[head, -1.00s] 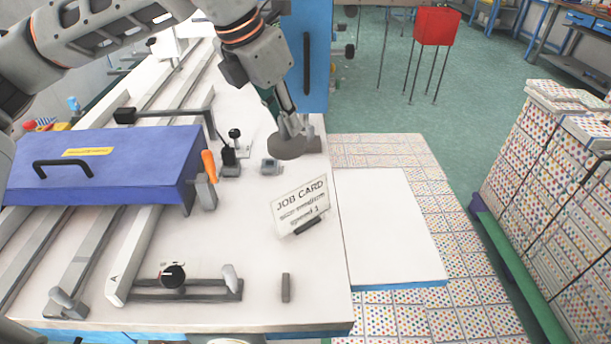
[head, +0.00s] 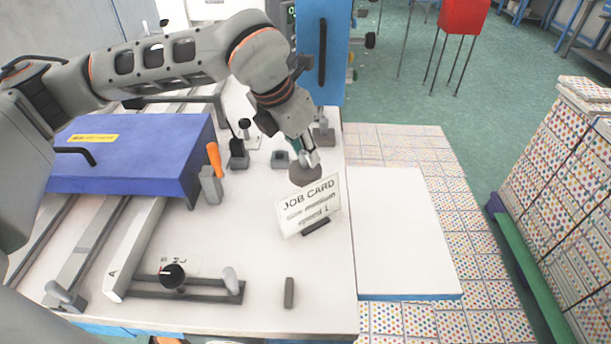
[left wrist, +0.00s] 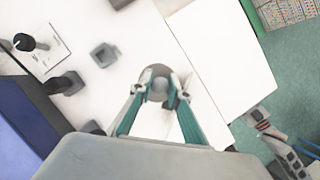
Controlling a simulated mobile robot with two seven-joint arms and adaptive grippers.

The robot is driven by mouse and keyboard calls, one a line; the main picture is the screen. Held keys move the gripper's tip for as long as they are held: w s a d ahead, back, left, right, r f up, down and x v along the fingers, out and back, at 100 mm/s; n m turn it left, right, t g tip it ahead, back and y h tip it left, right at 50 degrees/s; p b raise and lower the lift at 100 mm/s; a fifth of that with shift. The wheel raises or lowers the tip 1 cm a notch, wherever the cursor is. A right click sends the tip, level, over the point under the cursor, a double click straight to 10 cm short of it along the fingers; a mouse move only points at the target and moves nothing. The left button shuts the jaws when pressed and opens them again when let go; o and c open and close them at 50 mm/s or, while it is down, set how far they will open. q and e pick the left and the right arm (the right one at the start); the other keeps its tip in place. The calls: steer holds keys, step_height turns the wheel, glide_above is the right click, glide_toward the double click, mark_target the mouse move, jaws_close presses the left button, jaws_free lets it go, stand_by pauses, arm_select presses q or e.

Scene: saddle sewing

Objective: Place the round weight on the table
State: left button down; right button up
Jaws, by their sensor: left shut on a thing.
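The round weight (head: 305,175) is a dark grey disc with a knob on top. My left gripper (head: 308,160) is shut on its knob, with the fingers pointing down. The weight is over the white table (head: 240,265), just behind the job card (head: 310,205); I cannot tell whether it touches the top. In the left wrist view the disc (left wrist: 158,72) shows between the teal fingertips, close to the table's right edge. My right gripper is not visible.
A square grey holder (head: 280,159) is left of the weight and another grey block (head: 323,137) is behind it. A blue box (head: 130,150) and an orange-handled tool (head: 212,175) are farther left. A lower white panel (head: 405,235) adjoins the right edge.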

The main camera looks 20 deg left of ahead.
mark_target(302, 170)
arm_select(q)
steer(key=shift+w+f, duration=0.1)
steer(key=shift+f, duration=3.35)
steer(key=c, duration=1.9)
jaws_free()
steer(key=shift+f, duration=0.15)
steer(key=v, duration=1.2)
steer(key=shift+s, duration=0.2)
